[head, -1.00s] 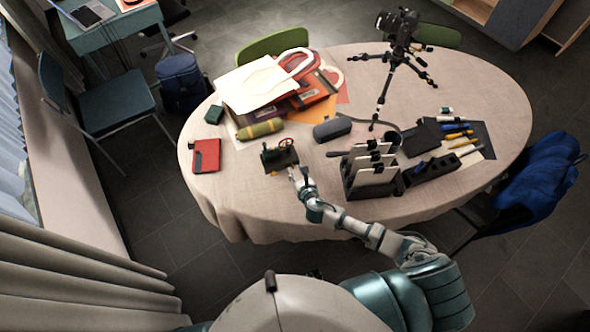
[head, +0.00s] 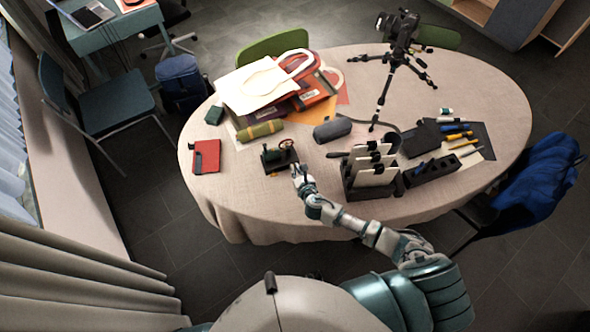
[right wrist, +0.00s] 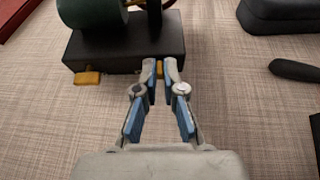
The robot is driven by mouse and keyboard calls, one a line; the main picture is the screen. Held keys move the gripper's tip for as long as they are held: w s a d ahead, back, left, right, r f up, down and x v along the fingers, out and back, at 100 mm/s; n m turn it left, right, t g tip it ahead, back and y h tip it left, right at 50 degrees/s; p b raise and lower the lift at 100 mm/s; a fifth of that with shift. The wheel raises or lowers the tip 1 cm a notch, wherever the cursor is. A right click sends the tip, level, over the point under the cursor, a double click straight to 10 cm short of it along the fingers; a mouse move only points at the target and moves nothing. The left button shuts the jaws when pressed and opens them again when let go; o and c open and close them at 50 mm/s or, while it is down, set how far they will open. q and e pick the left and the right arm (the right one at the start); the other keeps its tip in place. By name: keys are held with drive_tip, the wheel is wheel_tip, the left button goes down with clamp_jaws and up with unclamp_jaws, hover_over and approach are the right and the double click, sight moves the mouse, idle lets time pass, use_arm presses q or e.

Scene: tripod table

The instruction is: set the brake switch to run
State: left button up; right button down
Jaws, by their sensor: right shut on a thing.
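The small machine (head: 278,155) has a dark green drum, a red handwheel and a black base (right wrist: 125,45), and stands on the table near its front edge. In the right wrist view two small yellow tabs show at the front of the base. One yellow tab (right wrist: 88,78) sticks out at the left; the other (right wrist: 160,68) is between my fingertips. My right gripper (right wrist: 160,72) is shut on this second tab, which is mostly hidden by the fingers. In the head view my right gripper (head: 298,171) is at the base's front right. I cannot read any switch marking.
A red notebook (head: 206,156) lies left of the machine. A black file rack (head: 370,173) stands close to the right of my forearm. A grey case (head: 332,129) and a green roll (head: 260,131) lie behind. The cloth in front of the machine is clear.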

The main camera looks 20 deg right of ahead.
drive_tip(key=shift+d+r+p, duration=0.15)
drive_tip(key=shift+d+p, duration=0.15)
drive_tip(key=shift+d, duration=0.25)
drive_tip(key=c, duration=1.3)
unclamp_jaws()
drive_tip(key=shift+f, duration=0.2)
drive_tip(key=v, duration=1.2)
drive_tip(key=shift+f, duration=0.1)
